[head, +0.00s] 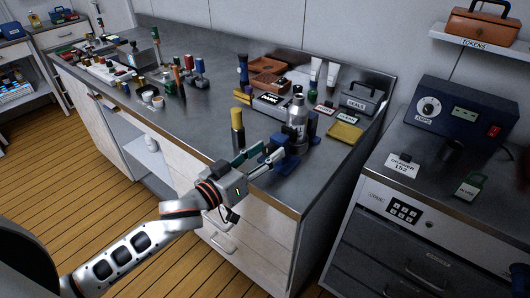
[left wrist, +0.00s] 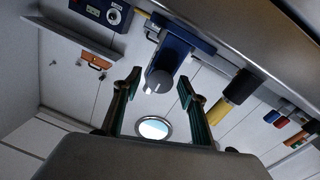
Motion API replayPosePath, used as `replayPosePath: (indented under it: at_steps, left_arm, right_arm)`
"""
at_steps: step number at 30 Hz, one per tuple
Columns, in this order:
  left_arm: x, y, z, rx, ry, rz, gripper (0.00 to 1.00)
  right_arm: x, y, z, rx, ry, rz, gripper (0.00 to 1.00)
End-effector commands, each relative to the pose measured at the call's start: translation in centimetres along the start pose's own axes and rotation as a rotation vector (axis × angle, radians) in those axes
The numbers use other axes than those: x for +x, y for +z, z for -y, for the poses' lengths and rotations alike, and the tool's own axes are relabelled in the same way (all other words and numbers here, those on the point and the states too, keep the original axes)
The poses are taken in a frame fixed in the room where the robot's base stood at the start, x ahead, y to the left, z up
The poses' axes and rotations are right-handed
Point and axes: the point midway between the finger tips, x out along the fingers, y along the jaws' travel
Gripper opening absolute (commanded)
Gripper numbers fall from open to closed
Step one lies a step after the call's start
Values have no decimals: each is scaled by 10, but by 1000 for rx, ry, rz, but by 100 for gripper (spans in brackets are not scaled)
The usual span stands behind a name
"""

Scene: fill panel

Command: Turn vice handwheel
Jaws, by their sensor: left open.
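The blue vice (head: 284,160) stands at the front right edge of the metal workbench. It also shows in the left wrist view (left wrist: 174,48), with a round dark grey handwheel (left wrist: 158,80) facing me. My left gripper (head: 260,158) is at the front of the vice, beyond the bench edge. In the left wrist view its two green-lined fingers (left wrist: 160,84) are apart, one on each side of the handwheel, and hold nothing. I cannot tell how far the handwheel reaches between them. In the head view the gripper hides the handwheel. My right gripper is not in view.
A yellow-topped dark cylinder (head: 238,130) stands just left of the vice, near my left gripper. A silver bottle (head: 298,118) stands close behind the vice. A yellow tray (head: 345,132) lies to the right. Drawers (head: 255,215) lie below the bench edge.

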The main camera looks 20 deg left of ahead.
Motion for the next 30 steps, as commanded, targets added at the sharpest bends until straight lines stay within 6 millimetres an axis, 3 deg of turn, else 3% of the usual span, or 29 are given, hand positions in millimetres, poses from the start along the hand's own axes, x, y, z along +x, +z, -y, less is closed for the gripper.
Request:
replayPosePath:
  at_steps: [3, 7, 8, 20, 30]
  left_arm:
    - [0, 0, 0, 0, 0, 0, 39]
    - [0, 0, 0, 0, 0, 0, 5]
    - [0, 0, 0, 0, 0, 0, 3]
    - [0, -3, -1, 49, 0, 2, 3]
    - [0, -5, -2, 287, -7, 22, 3]
  right_arm:
    - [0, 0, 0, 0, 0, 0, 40]
    - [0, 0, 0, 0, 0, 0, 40]
    - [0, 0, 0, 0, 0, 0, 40]
    - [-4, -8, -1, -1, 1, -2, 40]
    - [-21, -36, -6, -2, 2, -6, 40]
